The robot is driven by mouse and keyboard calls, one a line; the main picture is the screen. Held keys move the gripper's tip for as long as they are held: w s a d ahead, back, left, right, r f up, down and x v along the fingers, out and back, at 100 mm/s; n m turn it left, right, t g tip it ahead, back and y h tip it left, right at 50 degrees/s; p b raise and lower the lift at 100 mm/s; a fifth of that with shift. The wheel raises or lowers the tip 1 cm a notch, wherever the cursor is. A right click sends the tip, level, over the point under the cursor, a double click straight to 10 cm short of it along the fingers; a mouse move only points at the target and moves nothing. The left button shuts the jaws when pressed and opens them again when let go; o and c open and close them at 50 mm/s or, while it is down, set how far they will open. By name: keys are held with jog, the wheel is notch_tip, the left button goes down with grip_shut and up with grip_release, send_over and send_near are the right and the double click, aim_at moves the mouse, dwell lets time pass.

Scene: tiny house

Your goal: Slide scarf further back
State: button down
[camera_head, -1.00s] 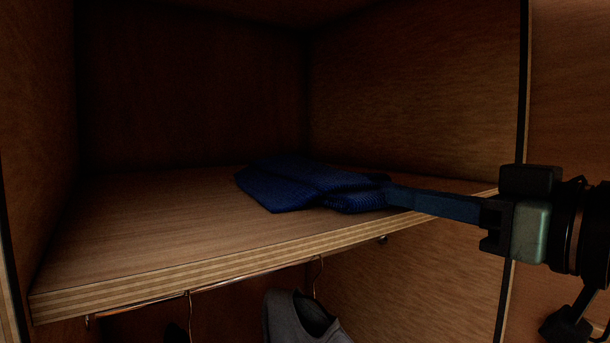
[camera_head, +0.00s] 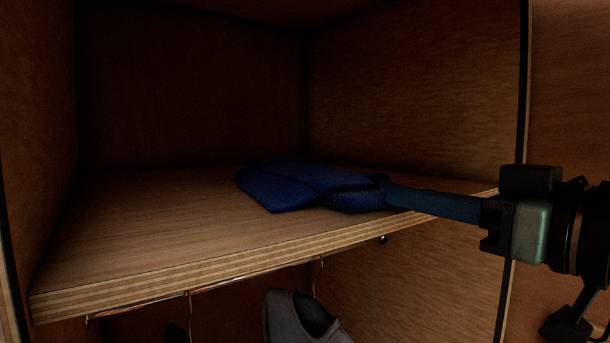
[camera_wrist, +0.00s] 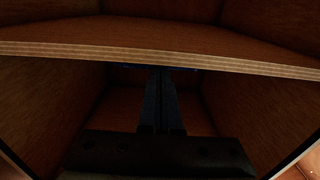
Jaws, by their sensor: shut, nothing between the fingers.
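The scarf (camera_head: 300,183) is a dark blue, knitted, folded bundle lying on the wooden shelf (camera_head: 150,230), toward its right side. My gripper (camera_head: 385,190) comes in from the right, with its shut fingers at the scarf's right front end. The fingertips appear to touch the scarf or lie right beside it; the exact contact is hard to see. In the wrist view, my gripper (camera_wrist: 160,72) shows two dark fingers together, reaching to the shelf's front edge (camera_wrist: 160,58). Only a thin blue trace of the scarf shows there in the dark.
A metal rail (camera_head: 250,278) with hangers runs below the shelf. A grey garment or shoe-like item (camera_head: 300,318) hangs under it. The cabinet's right wall (camera_head: 420,90) stands close beyond the scarf. The shelf's left half and back are clear.

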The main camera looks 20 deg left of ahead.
aim_at(340, 177)
jog(key=shift+w+a, duration=0.2)
jog(key=shift+a, duration=0.2)
jog(key=shift+p+x, duration=0.7)
jog(key=shift+x, duration=3.65)
jog(key=shift+r, duration=0.1)
jog(key=shift+a+r+p, duration=0.3)
jog(key=shift+a+r, duration=0.15)
jog(key=shift+a, duration=0.05)
jog(key=w+a, duration=0.1)
jog(key=w+a+f, duration=0.1)
jog(key=shift+a, duration=0.3)
jog(key=shift+s+d+r, duration=0.1)
jog(key=shift+s+d, duration=0.1)
jog(key=shift+d, duration=0.05)
jog(key=shift+w+a, duration=0.15)
jog(key=shift+w, duration=0.05)
jog(key=shift+a, duration=0.1)
